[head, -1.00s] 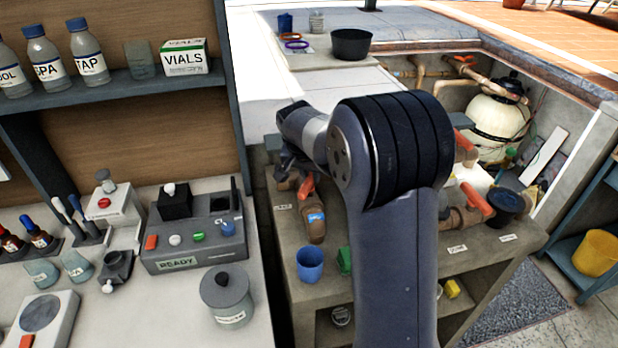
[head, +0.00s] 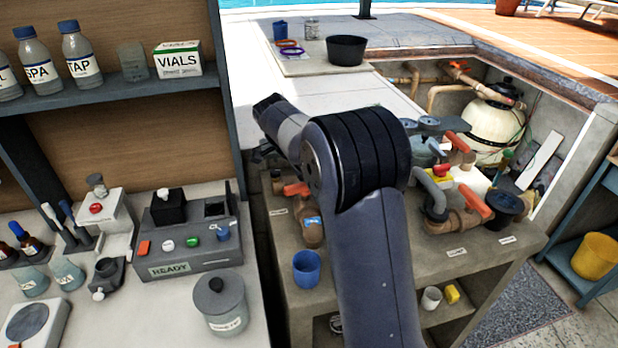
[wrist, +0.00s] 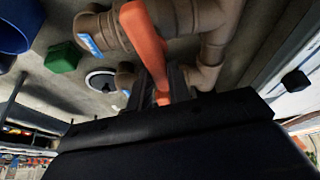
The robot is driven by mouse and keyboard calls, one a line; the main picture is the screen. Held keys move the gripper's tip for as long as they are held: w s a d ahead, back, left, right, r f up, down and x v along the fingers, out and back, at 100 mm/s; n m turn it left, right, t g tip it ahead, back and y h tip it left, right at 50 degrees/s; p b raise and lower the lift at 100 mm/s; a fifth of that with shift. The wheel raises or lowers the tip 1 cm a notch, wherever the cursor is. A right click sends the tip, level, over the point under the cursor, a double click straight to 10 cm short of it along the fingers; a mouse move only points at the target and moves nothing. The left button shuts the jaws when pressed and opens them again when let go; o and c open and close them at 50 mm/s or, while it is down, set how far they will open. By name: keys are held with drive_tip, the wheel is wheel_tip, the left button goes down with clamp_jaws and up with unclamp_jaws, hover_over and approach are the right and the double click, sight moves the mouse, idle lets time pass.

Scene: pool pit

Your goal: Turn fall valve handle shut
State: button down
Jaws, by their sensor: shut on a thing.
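In the wrist view, an orange-red valve handle (wrist: 145,45) runs down between the two dark fingers of my gripper (wrist: 162,88), which are shut on it. The handle sits on a brown pipe valve (wrist: 195,20) with a blue tag. In the head view, the same handle appears as an orange bar (head: 297,189) on the left valve at the bench's left edge. My gripper is mostly hidden behind my arm there. Small labels lie on the bench by the valves, too small to read, so I cannot confirm the valve's name.
A blue cup (head: 307,268) stands just in front of the left valve. A second valve with an orange handle (head: 475,200) and grey-handled fittings (head: 428,150) stand to the right. A green block (wrist: 63,57) sits near the pipe. A counter with a tester (head: 195,235) is at left.

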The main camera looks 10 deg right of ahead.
sight(293, 185)
drive_tip(key=shift+m+g, duration=0.3)
drive_tip(key=shift+m, duration=0.3)
drive_tip(key=c, duration=1.3)
unclamp_jaws()
drive_tip(key=shift+s, duration=0.1)
drive_tip(key=v, duration=1)
drive_tip(key=shift+a+r, duration=0.15)
drive_tip(key=shift+r, duration=0.25)
drive_tip(key=x, duration=1.1)
